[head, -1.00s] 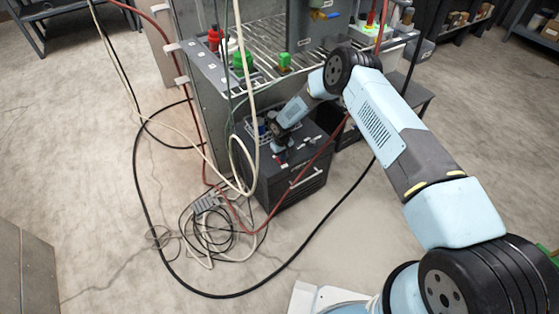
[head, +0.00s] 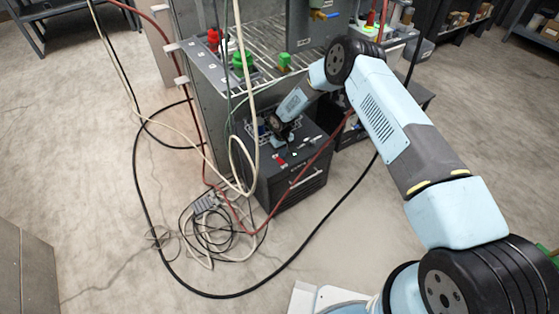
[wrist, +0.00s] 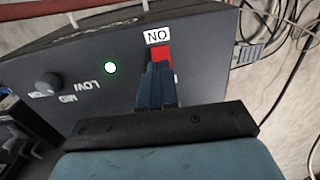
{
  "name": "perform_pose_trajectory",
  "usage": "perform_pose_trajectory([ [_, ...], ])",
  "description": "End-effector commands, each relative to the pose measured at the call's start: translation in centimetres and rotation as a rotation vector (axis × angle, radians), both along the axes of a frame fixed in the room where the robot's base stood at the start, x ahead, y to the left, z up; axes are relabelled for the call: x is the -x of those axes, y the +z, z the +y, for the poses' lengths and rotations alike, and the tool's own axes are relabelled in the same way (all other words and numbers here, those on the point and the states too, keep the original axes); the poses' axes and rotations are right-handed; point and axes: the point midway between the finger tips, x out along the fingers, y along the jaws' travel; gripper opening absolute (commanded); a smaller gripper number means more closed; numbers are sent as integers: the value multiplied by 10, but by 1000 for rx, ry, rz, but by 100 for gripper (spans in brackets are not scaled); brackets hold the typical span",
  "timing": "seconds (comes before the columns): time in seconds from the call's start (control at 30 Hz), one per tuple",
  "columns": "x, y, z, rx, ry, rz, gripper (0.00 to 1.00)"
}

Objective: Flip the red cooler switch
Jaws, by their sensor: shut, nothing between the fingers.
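The cooler is a dark grey box (head: 290,184) on the floor under the rack. Its red switch (wrist: 162,53) sits on the top panel, beside a white label reading ON, upside down in the wrist view. The switch also shows as a small red spot in the head view (head: 281,160). My gripper (wrist: 157,68) is shut and empty, with its fingertips right at the red switch and covering part of it. I cannot tell whether they touch it. A round lamp (wrist: 110,68) on the panel glows green. In the head view my gripper (head: 281,145) is low over the cooler top.
A dark knob (wrist: 47,84) with LOW and MID marks is on the same panel. A red hose (head: 322,150) and a pale cable (head: 247,100) hang close to the cooler. Tangled cables and a power strip (head: 206,203) lie on the floor to the left.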

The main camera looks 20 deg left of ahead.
Motion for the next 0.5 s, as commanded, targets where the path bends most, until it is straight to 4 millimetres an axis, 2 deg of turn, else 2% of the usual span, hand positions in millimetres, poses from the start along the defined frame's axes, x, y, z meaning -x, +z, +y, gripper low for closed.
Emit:
perform_pose_trajectory([
  [0.5,0,32,0,1,0,-1,0],
])
